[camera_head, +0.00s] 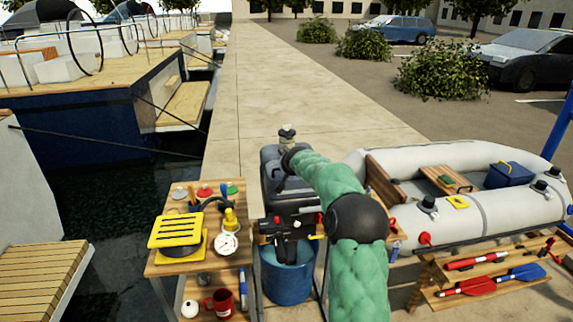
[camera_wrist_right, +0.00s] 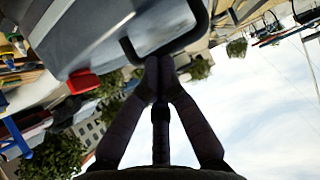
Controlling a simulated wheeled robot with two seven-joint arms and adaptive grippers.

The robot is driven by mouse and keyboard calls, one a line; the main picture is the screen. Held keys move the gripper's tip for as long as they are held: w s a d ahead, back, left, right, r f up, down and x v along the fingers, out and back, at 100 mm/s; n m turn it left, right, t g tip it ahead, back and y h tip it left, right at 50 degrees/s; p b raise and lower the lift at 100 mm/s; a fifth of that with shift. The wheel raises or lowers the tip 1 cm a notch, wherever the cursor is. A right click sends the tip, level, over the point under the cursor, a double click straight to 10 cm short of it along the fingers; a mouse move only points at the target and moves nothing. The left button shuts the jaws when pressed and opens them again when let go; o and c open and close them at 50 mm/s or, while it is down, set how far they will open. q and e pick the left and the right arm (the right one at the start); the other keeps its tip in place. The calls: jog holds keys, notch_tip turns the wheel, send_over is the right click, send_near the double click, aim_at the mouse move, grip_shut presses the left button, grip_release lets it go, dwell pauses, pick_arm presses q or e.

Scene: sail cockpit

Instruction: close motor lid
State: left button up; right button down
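My left gripper is not in view.
A blue bucket (camera_head: 287,278) is under the motor. A grey inflatable boat (camera_head: 480,217) lies to the right. The dock (camera_head: 290,85) behind is clear.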

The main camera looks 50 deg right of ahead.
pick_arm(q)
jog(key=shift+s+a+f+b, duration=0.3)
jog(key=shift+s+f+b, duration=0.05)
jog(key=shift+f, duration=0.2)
pick_arm(e)
jog(key=shift+s+a+f, duration=0.2)
jog(key=shift+f, duration=0.6)
jog(key=v, duration=1.2)
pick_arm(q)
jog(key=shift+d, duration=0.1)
pick_arm(e)
jog(key=shift+r, duration=0.2)
